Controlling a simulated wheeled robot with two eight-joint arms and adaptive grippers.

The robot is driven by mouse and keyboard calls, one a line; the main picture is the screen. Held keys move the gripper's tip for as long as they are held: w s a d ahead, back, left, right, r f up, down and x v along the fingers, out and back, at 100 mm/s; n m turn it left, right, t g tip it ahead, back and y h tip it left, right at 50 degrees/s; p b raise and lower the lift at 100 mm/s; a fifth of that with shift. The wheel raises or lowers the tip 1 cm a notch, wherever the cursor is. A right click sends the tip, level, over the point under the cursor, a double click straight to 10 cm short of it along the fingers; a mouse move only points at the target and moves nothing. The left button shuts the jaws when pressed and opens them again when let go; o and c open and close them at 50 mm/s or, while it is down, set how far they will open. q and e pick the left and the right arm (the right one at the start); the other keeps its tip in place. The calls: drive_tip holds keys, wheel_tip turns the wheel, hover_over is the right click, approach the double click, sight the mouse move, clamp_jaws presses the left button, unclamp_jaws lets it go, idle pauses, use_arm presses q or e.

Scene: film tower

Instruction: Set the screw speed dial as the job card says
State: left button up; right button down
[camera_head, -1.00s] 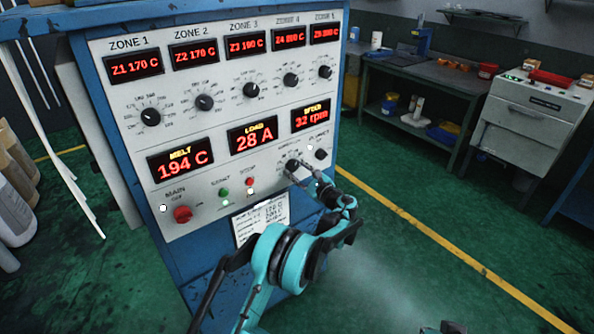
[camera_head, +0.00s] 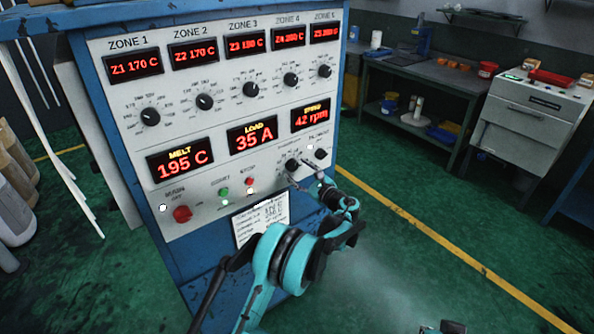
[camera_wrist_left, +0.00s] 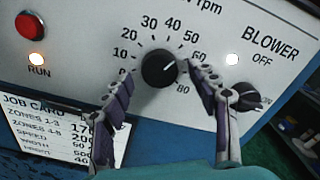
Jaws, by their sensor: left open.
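The screw speed dial (camera_head: 292,166) is a black knob low on the right of the white panel. In the left wrist view the knob (camera_wrist_left: 158,68) has a pale mark pointing right and slightly up, around the 60 side of its scale. My left gripper (camera_wrist_left: 161,76) is open, its two fingers apart on either side of the knob. It also shows in front of the dial in the head view (camera_head: 305,179). The speed display (camera_head: 311,116) reads 42 rpm. The job card (camera_wrist_left: 60,125) is partly hidden by a finger; its speed row seems to read 60.
The blower knob (camera_wrist_left: 243,96) is close to the right finger. The red stop button (camera_wrist_left: 31,25) and lit run lamp are to the left. The load display (camera_head: 252,137) reads 35 A. A workbench (camera_head: 425,78) stands behind, with open green floor in front.

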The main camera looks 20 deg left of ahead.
use_arm(q)
drive_tip(key=v, duration=1.1)
drive_tip(key=s+a+r+n+g+h, duration=0.25)
drive_tip(key=s+a+n, duration=0.2)
drive_tip(key=s, duration=0.35)
drive_tip(key=s+a+r+n+g+h, duration=0.1)
drive_tip(key=s+a+r+n+h, duration=0.3)
drive_tip(key=s, duration=0.4)
drive_tip(key=s+d+f+n+h, duration=0.1)
drive_tip(key=s+f+n+h, duration=0.1)
drive_tip(key=s, duration=0.6)
drive_tip(key=s+d+f+n+h, duration=0.2)
drive_tip(key=s+n, duration=0.3)
drive_tip(key=s, duration=0.3)
drive_tip(key=s+d+f+n+h, duration=0.1)
drive_tip(key=s+f+n+h, duration=0.1)
drive_tip(key=s, duration=0.6)
drive_tip(key=shift+s+d+f+n+h, duration=0.2)
drive_tip(key=shift+d+f+n+h, duration=0.15)
drive_tip(key=shift+n+h, duration=0.6)
